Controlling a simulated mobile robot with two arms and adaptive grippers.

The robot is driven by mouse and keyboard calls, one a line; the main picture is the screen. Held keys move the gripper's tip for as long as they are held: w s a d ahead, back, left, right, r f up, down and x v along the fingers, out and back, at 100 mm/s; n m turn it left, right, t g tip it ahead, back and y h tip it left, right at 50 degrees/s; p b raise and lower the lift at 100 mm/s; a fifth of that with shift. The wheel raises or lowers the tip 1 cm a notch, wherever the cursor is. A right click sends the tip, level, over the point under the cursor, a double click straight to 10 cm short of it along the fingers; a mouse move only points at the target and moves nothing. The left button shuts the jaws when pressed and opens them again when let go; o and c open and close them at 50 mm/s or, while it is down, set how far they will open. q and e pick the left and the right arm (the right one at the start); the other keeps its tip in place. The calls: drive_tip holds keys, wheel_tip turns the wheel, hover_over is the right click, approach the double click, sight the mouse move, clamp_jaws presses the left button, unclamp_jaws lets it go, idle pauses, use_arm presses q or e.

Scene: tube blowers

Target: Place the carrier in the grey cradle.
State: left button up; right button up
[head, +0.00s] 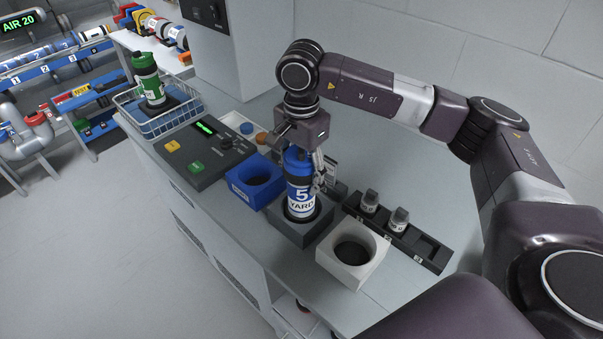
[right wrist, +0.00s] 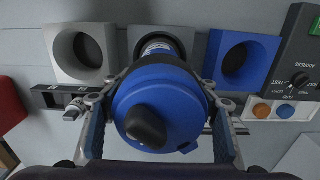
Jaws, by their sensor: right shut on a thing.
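The carrier (head: 301,197) is a blue cylinder with a white label reading 5 and YARD. It stands upright with its lower end at the opening of the dark grey cradle (head: 284,230); I cannot tell if it rests on the bottom. My right gripper (head: 303,174) points down and is shut on the carrier's upper part. In the right wrist view the carrier's blue cap with its black knob (right wrist: 150,125) fills the space between the fingers (right wrist: 152,95). It hides much of the grey cradle (right wrist: 135,36) behind it. My left gripper is not in view.
An empty blue cradle (head: 241,186) and an empty white cradle (head: 331,265) flank the grey one. A dark rack (head: 425,250) with two small capped containers stands behind. A control panel (head: 190,172) and a wire basket (head: 128,106) with a green carrier (head: 147,75) are at the left.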

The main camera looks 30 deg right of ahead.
drive_tip(key=shift+f, duration=0.15)
drive_tip(key=shift+f, duration=0.1)
drive_tip(key=o, duration=1.8)
drive_tip(key=shift+o, duration=0.2)
